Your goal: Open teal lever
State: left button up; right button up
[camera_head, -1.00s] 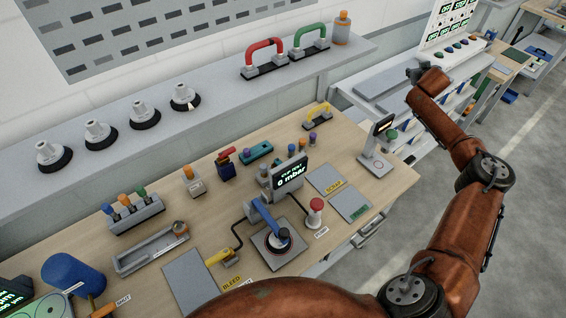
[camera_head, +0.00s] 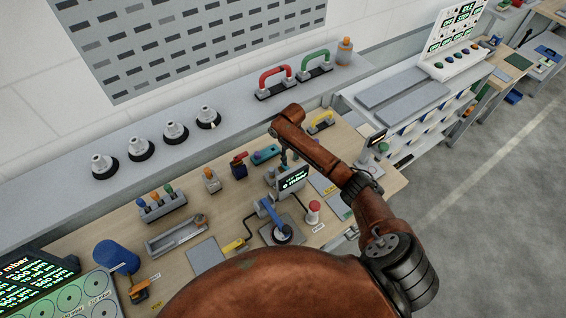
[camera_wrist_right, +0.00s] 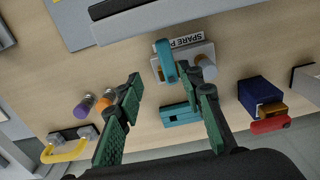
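A low teal block (camera_head: 266,154) lies on the wooden bench, left of my right gripper (camera_head: 286,158), which hangs over the bench. The wrist view shows the teal block (camera_wrist_right: 180,114) between the green finger pads. An upright teal bar (camera_wrist_right: 165,60) stands on a pale base with a "SPARE P" label, just beyond the fingertips. My right gripper (camera_wrist_right: 168,84) is open, and no object is visibly held. Its right finger partly hides the pale base. My left gripper is out of view.
A red and navy piece (camera_head: 238,165) stands left of the teal block. A yellow handle (camera_head: 320,122) is behind to the right. Purple (camera_wrist_right: 84,106) and orange (camera_wrist_right: 105,99) pegs stand close to the left finger. A display (camera_head: 292,179) stands in front.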

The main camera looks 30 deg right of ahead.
aim_at(287, 169)
jog(key=shift+s+a+f, duration=0.15)
jog(key=shift+a, duration=0.25)
notch_tip(287, 169, down, 8)
jog(key=shift+r+p, duration=0.2)
jog(key=shift+p, duration=0.2)
jog(key=shift+c, duration=0.2)
grip_shut()
